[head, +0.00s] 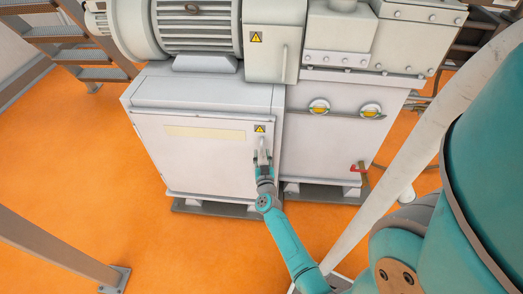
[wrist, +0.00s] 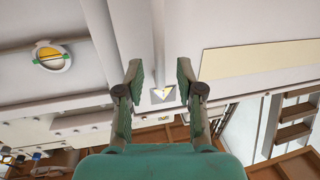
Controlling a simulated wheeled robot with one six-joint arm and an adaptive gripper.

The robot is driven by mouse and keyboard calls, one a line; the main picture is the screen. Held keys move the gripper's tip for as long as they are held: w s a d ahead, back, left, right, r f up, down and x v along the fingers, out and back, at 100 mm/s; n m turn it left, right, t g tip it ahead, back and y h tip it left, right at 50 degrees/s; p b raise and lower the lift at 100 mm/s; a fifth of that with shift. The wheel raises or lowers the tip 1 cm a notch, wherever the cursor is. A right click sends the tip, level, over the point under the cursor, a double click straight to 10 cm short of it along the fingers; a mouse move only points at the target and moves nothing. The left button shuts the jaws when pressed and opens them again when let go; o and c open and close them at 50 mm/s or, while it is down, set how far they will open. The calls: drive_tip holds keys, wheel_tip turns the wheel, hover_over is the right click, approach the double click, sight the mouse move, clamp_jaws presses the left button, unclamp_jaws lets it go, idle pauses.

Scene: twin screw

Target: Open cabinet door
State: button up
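The cabinet door (head: 200,158) is a white panel with a pale yellow strip and a warning triangle (head: 260,128), on the front of the grey-white machine base. It appears shut. Its light handle (head: 263,143) is near the right edge, below the triangle. My gripper (head: 262,157) is at the handle in the head view, partly covering it.
To the right of the door is a plain panel with two yellow gauges (head: 319,106) and a red valve lever (head: 359,167). A motor (head: 195,25) sits above. A metal post (head: 70,245) stands at the front left. Orange floor (head: 130,215) before the door is clear.

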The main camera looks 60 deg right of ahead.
sight(261, 150)
drive_tip(key=shift+x, duration=1.7)
clamp_jaws()
